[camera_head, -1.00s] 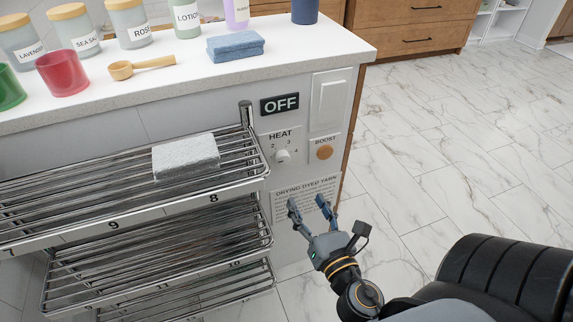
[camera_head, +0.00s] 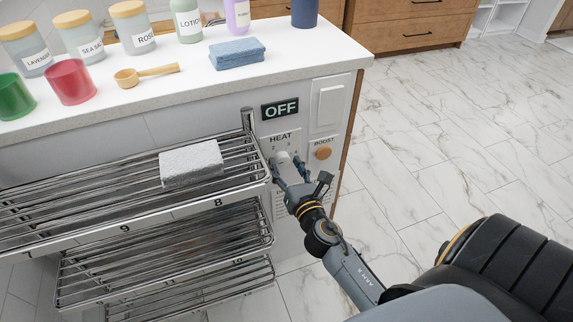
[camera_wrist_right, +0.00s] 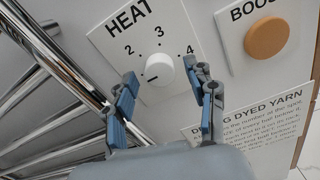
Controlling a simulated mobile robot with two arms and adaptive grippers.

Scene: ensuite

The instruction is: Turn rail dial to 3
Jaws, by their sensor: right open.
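The white heat dial (camera_wrist_right: 159,69) sits on a white HEAT plate (camera_wrist_right: 118,38) with the numbers 2, 3 and 4 around it. A short dark mark shows on the dial's lower left side; I cannot tell surely which setting it marks. My right gripper (camera_wrist_right: 160,88) is open, with one finger on each side of the dial in the wrist view. I cannot tell whether the fingers touch it. In the head view my right gripper (camera_head: 287,166) is in front of the HEAT plate and partly covers the dial. My left gripper is not in view.
The chrome rack (camera_head: 110,185) is close on the left of my gripper, with a grey block (camera_head: 191,163) on top. An orange BOOST button (camera_wrist_right: 266,40) is right of the dial, below a white switch (camera_head: 328,105). A black OFF sign (camera_head: 280,108) is above.

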